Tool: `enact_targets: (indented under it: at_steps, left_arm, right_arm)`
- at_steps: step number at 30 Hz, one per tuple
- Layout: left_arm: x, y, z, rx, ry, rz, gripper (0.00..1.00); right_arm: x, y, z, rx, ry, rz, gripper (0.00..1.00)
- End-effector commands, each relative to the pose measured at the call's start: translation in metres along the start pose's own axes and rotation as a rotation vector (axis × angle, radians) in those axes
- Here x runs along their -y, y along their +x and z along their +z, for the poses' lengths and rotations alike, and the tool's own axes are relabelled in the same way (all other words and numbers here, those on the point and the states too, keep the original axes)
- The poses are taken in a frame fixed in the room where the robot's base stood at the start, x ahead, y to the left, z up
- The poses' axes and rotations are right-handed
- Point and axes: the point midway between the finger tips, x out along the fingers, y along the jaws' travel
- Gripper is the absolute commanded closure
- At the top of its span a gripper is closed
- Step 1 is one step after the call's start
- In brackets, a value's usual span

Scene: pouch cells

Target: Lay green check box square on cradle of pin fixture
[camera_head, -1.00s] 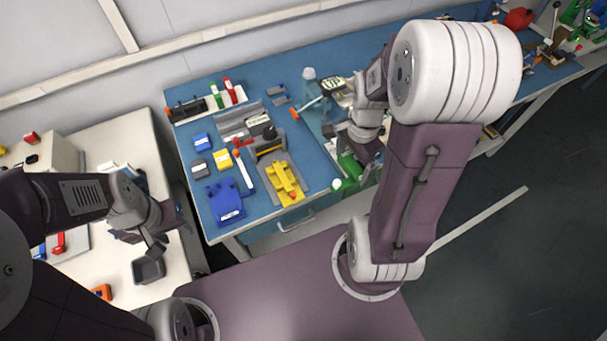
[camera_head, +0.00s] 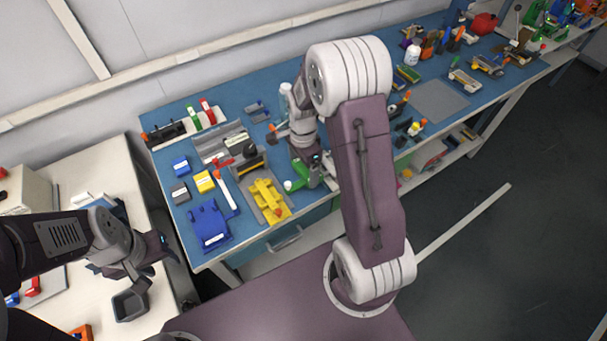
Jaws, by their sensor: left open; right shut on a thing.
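My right gripper (camera_head: 316,171) is shut on a green piece (camera_head: 303,174), which I take to be the green check box; the fingers partly hide it. It is held by the right front part of the blue bench, to the right of a yellow fixture (camera_head: 268,200) on a grey plate. A blue fixture (camera_head: 209,225) stands at the front left. Which one is the pin fixture, and where its cradle is, I cannot tell at this size. My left gripper (camera_head: 150,268) is open and empty above the pale left table, close to a grey bin (camera_head: 130,305).
A bottle (camera_head: 285,90) is partly behind my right arm. A grey mat (camera_head: 438,101) farther right is clear.

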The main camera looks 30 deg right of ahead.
Motion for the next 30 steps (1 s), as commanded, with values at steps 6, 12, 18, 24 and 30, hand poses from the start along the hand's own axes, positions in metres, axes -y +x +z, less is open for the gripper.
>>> enact_targets:
  at_steps: [6,12,18,24,30]
  left_arm:
    - [0.000,0.003,0.000,0.000,0.000,0.000,0.57]
    - [0.000,0.003,0.000,0.000,0.000,0.000,0.57]
    - [0.000,0.005,0.001,0.000,0.000,0.000,0.57]
    - [0.000,0.005,0.001,0.000,0.000,0.000,0.57]
    - [0.000,0.001,0.000,0.000,0.000,0.000,0.57]
  right_arm:
    - [-0.002,0.036,0.000,0.001,0.000,0.005,0.55]
    - [-0.001,0.039,0.000,0.000,0.000,0.001,0.55]
    - [-0.001,0.043,0.000,0.000,0.000,0.001,0.55]
    - [-0.001,0.043,0.000,0.000,0.000,0.001,0.00]
    - [-0.001,0.032,0.000,0.000,0.000,-0.001,0.00]
